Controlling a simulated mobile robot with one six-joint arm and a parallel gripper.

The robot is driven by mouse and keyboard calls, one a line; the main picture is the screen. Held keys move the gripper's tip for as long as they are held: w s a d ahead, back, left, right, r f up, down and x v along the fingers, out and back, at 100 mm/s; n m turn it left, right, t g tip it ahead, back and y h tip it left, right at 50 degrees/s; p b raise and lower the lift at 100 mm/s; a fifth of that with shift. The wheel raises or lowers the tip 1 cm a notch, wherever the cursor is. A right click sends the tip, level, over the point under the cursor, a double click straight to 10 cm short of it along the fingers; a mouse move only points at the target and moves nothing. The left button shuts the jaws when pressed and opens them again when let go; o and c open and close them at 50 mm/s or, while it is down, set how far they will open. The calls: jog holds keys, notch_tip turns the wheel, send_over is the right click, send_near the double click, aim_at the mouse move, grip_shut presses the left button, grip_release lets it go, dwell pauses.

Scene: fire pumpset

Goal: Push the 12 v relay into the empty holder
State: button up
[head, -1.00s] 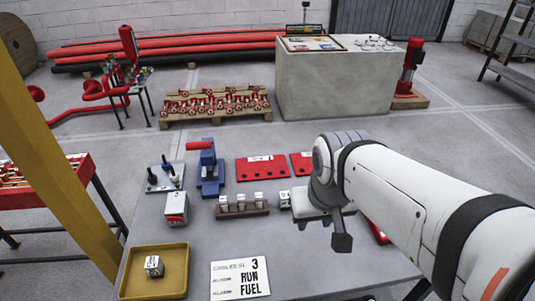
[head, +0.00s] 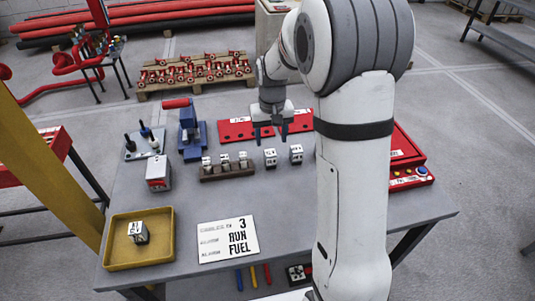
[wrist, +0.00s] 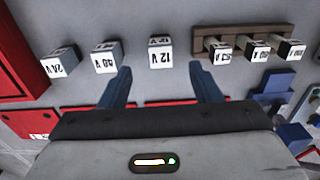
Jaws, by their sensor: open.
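The 12 V relay (wrist: 160,52) is a small pale cube with a dark label, upside down in the wrist view. It shows ahead of my gripper (wrist: 158,92), between the lines of the two fingers. In the head view it seems to be the cube (head: 270,157) just right of the brown rack (head: 228,173). My gripper (head: 270,136) is open and empty, pointing down behind the cubes, apart from them. The rack holds several small white-topped relays, and I cannot make out an empty holder in it.
More loose cubes (wrist: 106,57) stand in line with the relay; another (wrist: 58,65) is farther left. A yellow tray (head: 112,254) holds a cube. Red panels (head: 236,129) lie behind my gripper, and a blue press (head: 190,135) stands left.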

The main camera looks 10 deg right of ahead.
aim_at(270, 152)
jog(key=shift+w+f, duration=0.3)
jog(key=shift+f, duration=0.2)
jog(key=shift+w+f, duration=0.3)
jog(key=shift+f, duration=0.2)
notch_tip(270, 152, down, 7)
jog(key=shift+s+f, duration=0.15)
jog(key=shift+f, duration=0.05)
jog(key=shift+c, duration=0.6)
jog(key=c, duration=1)
